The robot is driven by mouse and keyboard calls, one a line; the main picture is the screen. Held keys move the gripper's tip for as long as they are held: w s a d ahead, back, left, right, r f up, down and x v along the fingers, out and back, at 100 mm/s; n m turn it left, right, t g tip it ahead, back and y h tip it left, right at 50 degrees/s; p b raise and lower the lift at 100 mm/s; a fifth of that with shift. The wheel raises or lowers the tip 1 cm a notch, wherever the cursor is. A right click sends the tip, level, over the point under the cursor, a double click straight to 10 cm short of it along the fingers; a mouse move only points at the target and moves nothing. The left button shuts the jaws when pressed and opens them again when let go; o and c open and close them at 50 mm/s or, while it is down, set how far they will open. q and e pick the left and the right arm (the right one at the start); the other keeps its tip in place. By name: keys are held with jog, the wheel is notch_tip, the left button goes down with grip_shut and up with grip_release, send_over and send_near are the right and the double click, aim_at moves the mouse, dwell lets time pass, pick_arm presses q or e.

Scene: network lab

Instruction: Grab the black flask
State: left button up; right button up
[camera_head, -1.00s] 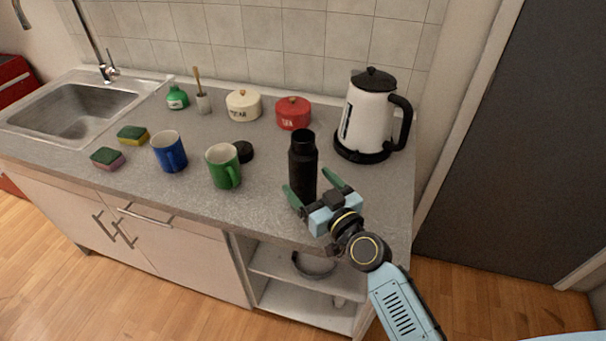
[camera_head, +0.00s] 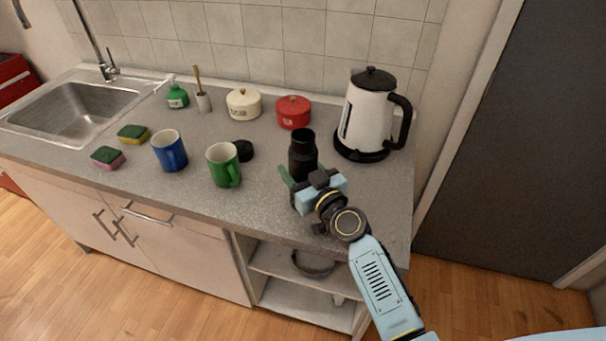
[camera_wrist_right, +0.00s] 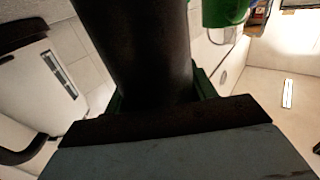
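The black flask (camera_head: 302,155) stands upright on the grey counter, left of the kettle. My right gripper (camera_head: 299,172) is at its lower part, from the front right. One green finger (camera_head: 286,177) shows at the flask's left side; the other is hidden in the head view. In the right wrist view the flask (camera_wrist_right: 140,45) fills the space between the fingers, with green finger edges on both sides. The fingers look spread around the flask; contact is not clear. My left gripper is not in view.
A white kettle (camera_head: 369,115) with black handle stands close to the right. A green mug (camera_head: 222,166), a black round lid (camera_head: 243,151) and a blue mug (camera_head: 169,152) stand left. Red (camera_head: 293,112) and cream (camera_head: 243,104) pots are behind. The counter's front edge lies below my gripper.

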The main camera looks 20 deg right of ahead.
jog(key=c, duration=0.7)
jog(key=shift+r, duration=0.1)
